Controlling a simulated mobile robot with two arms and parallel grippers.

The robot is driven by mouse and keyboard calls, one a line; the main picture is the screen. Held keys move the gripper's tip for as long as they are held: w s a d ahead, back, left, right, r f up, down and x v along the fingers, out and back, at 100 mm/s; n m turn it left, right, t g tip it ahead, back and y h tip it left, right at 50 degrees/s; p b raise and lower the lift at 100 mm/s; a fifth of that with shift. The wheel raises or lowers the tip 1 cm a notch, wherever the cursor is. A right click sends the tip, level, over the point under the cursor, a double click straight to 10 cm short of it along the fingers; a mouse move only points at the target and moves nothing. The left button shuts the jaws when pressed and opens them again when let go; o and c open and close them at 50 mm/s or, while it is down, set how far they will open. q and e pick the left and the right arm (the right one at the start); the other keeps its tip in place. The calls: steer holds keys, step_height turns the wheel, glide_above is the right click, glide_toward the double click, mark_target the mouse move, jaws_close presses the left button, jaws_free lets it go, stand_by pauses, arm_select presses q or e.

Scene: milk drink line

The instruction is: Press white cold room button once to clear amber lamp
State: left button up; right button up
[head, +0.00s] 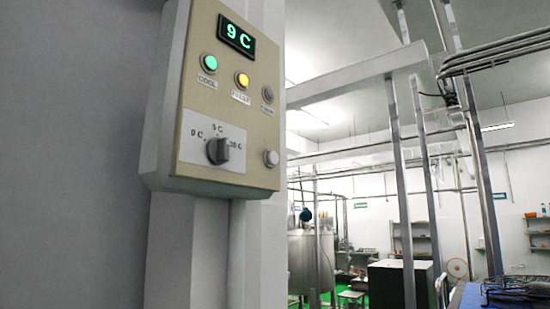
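A beige control box (188,165) is fixed to a pale wall post at upper left in the head view. Its display (237,36) reads "9 C" in green. Below it, a green lamp (209,63) labelled COOL is lit, an amber lamp (242,80) is lit, and a grey lamp (267,96) at the right looks dark. A dark rotary knob (219,151) on a white scale plate points up, near the middle mark. The white button (271,158) is at the box's lower right, with nothing touching it. Neither of my grippers is in view.
The wall post (256,240) runs down below the box. To the right, the room opens up with metal posts (404,200), a steel tank (302,262), a dark cabinet (388,285) and a blue surface (466,297). The space in front of the box looks clear.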

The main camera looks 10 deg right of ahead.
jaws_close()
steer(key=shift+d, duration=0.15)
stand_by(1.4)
